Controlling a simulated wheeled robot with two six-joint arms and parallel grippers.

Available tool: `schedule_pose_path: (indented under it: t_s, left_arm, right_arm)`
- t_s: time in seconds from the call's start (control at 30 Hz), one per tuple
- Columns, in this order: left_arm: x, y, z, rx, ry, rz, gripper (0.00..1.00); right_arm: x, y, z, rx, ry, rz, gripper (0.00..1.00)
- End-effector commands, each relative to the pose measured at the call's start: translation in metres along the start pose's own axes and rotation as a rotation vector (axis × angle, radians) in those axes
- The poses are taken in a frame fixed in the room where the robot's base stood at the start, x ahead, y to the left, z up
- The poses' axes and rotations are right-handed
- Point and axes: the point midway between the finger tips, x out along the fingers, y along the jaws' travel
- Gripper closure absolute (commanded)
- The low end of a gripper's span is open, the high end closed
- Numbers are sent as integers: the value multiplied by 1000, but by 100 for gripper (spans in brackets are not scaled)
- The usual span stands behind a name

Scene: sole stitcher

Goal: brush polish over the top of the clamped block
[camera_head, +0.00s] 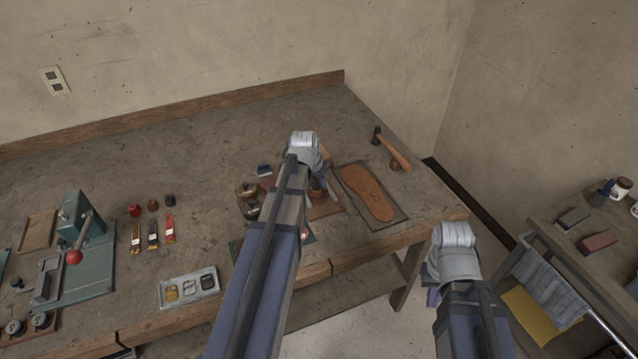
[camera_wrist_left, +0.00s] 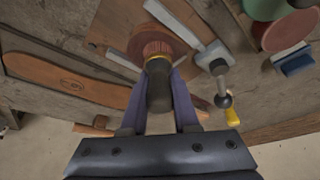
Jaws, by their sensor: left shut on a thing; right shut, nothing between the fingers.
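My left gripper (camera_wrist_left: 158,97) is shut on a brush (camera_wrist_left: 160,85) with a dark handle, a yellow band and reddish bristles. The bristles point at a reddish-brown rounded block (camera_wrist_left: 178,46) on a wooden board, with grey clamp bars (camera_wrist_left: 184,18) beside it. I cannot tell whether the bristles touch the block. In the head view my left gripper (camera_head: 322,182) is over the board near the bench's front, and its wrist hides much of the brush and block. My right gripper (camera_head: 432,296) is shut and empty, off the bench's front right edge.
A leather sole (camera_head: 367,192) lies on a mat right of the board, with a hammer (camera_head: 393,150) behind it. Round tins (camera_head: 248,200) and a blue-topped item (camera_head: 264,170) stand left. A tray (camera_head: 189,287) and a green press (camera_head: 78,232) are further left.

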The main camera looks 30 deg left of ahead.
Motion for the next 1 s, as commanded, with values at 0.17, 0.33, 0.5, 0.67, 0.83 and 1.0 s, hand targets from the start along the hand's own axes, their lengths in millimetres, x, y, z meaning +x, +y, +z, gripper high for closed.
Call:
schedule_pose_path:
  t_s: [0.17, 0.33, 0.5, 0.67, 0.83, 1.0]
  left_arm:
    - [5, -10, -10, -1, 0, 0, 100]
    - [10, -19, -20, 0, 0, 1, 100]
    - [10, -22, -21, 0, 0, 0, 100]
    - [9, -22, -21, 0, 0, 0, 100]
    - [8, -18, -17, 1, 0, 0, 100]
    - [4, -9, -8, 1, 0, 0, 100]
  right_arm:
    - [1, 0, 0, 0, 0, 0, 100]
    - [1, 0, 0, 0, 0, 0, 100]
    - [1, 0, 0, 0, 0, 0, 100]
    - [0, 0, 0, 0, 0, 0, 100]
    - [0, 0, 0, 0, 0, 0, 100]
    - [1, 0, 0, 0, 0, 0, 100]
